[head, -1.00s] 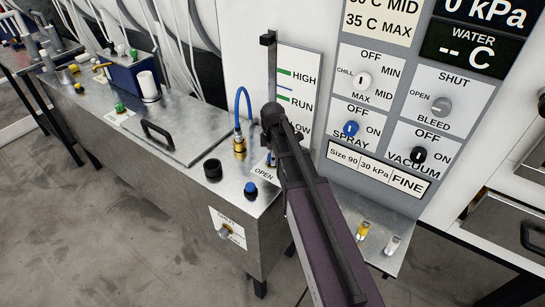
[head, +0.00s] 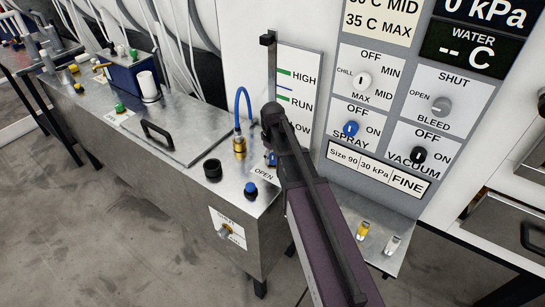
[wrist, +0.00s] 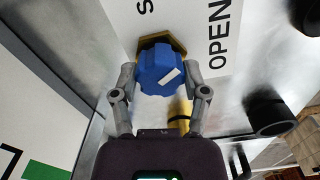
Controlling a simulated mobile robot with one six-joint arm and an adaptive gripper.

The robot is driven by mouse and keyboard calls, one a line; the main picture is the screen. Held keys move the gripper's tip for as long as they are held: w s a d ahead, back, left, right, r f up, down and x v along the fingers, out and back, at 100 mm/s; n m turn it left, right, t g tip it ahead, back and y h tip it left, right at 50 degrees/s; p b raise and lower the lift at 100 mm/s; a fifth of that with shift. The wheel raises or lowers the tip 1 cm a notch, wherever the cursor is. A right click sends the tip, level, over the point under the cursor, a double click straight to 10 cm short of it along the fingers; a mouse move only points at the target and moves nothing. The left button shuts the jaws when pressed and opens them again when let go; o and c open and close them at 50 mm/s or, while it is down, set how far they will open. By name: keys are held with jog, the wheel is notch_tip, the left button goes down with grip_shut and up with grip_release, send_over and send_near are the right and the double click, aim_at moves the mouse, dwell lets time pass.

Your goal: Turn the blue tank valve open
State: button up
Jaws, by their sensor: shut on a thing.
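The blue tank valve (wrist: 158,66) is a ribbed blue knob on a brass hex base, over a white plate (wrist: 200,50) lettered OPEN on the right. A white mark on the knob slants toward the upper right. In the wrist view my gripper (wrist: 160,74) has one finger on each side of the knob and is shut on it. In the head view a bit of blue (head: 271,158) shows beside my arm at the OPEN plate (head: 264,172). My arm hides most of the valve and gripper there.
A level gauge (head: 297,90) and control panel (head: 390,130) rise behind and right of my arm.

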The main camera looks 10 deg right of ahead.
jog(key=m, duration=0.6)
jog(key=shift+s+m, duration=0.15)
jog(key=shift+m, duration=0.25)
jog(key=o, duration=1.1)
jog(key=shift+o, duration=0.2)
